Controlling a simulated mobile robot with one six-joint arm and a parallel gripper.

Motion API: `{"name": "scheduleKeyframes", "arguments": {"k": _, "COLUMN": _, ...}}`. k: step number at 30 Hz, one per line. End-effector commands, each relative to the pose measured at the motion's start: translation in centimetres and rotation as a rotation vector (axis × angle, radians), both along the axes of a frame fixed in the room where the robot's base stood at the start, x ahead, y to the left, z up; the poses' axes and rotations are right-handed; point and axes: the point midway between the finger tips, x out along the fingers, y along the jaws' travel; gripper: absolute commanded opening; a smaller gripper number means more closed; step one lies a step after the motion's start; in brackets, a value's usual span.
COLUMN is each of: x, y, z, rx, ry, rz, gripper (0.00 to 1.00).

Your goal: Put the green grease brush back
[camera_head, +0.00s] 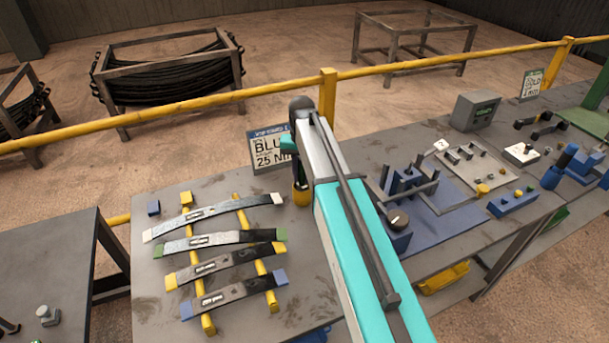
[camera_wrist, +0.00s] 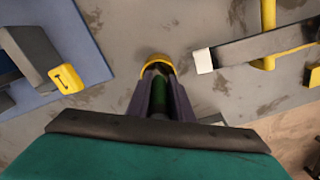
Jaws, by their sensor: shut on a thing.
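The green grease brush (camera_wrist: 162,98) shows in the wrist view as a dark green handle between the two fingers of my gripper (camera_wrist: 160,84). My gripper is shut on it and points down at the table. A yellow cup (camera_wrist: 157,59) lies right at the brush's far end in the wrist view. In the head view the same yellow cup (camera_head: 301,195) stands on the table just below my gripper (camera_head: 299,172). The brush's lower end is hidden, and I cannot tell whether it is inside the cup or above it.
Several leaf springs (camera_head: 225,290) lie across yellow bars (camera_head: 273,290) left of the cup. A sign (camera_head: 268,150) stands behind it. A blue fixture (camera_head: 425,215) is to the right. A yellow railing (camera_head: 260,90) runs behind the table (camera_head: 155,280).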

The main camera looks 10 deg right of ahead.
Motion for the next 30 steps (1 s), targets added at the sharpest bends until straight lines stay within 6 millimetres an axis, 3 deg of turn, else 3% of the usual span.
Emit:
{"name": "scheduleKeyframes", "arguments": {"k": 2, "x": 0.0, "y": 0.0, "z": -0.2, "rx": 0.0, "ry": 0.0, "rz": 0.0, "gripper": 0.0}}
{"name": "scheduleKeyframes", "arguments": {"k": 3, "x": 0.0, "y": 0.0, "z": -0.2, "rx": 0.0, "ry": 0.0, "rz": 0.0, "gripper": 0.25}}
{"name": "scheduleKeyframes", "arguments": {"k": 6, "x": 0.0, "y": 0.0, "z": -0.2, "rx": 0.0, "ry": 0.0, "rz": 0.0, "gripper": 0.39}}
{"name": "scheduleKeyframes", "arguments": {"k": 20, "x": 0.0, "y": 0.0, "z": 0.5, "rx": 0.0, "ry": 0.0, "rz": 0.0, "gripper": 0.39}}
{"name": "scheduleKeyframes", "arguments": {"k": 30, "x": 0.1, "y": 0.0, "z": 3.9, "rx": 0.0, "ry": -0.001, "rz": 0.0, "gripper": 0.39}}
